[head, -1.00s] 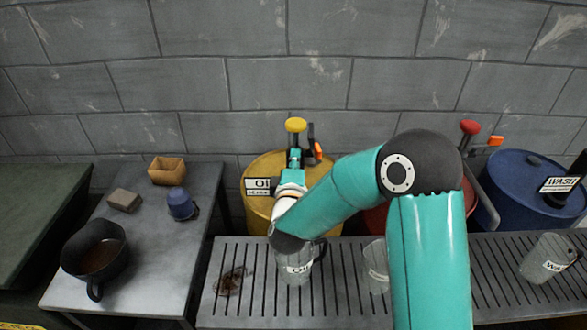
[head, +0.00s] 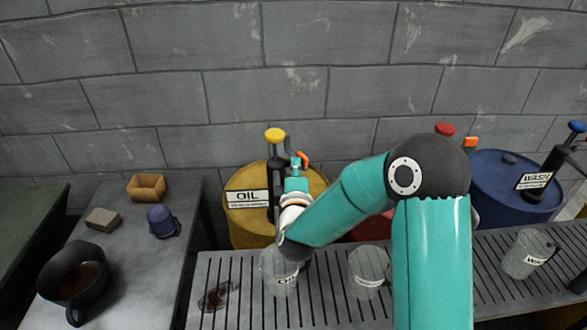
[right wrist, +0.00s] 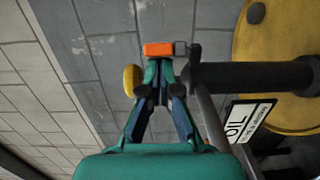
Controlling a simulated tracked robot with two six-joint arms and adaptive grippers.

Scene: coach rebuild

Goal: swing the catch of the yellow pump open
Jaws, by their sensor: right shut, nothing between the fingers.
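The yellow pump (head: 275,136) has a yellow knob on a black stem and stands on the yellow oil drum (head: 245,236). Its orange-tipped catch (head: 303,159) is just right of the stem in the head view. In the right wrist view, the orange tip of the catch (right wrist: 158,49) lies right at the fingertips, with the pump's black body to the right. My right gripper (head: 296,170) is shut and empty beside the catch. In the wrist view its fingertips (right wrist: 159,64) meet just below the orange tip; I cannot tell if they touch it. My left gripper is out of view.
A clear oil jug (head: 277,272) stands on the slatted rack (head: 230,315) below my forearm, with another jug (head: 368,268) to its right. A red pump (head: 445,129) and a blue wash drum (head: 505,185) are further right. The grey wall is close behind.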

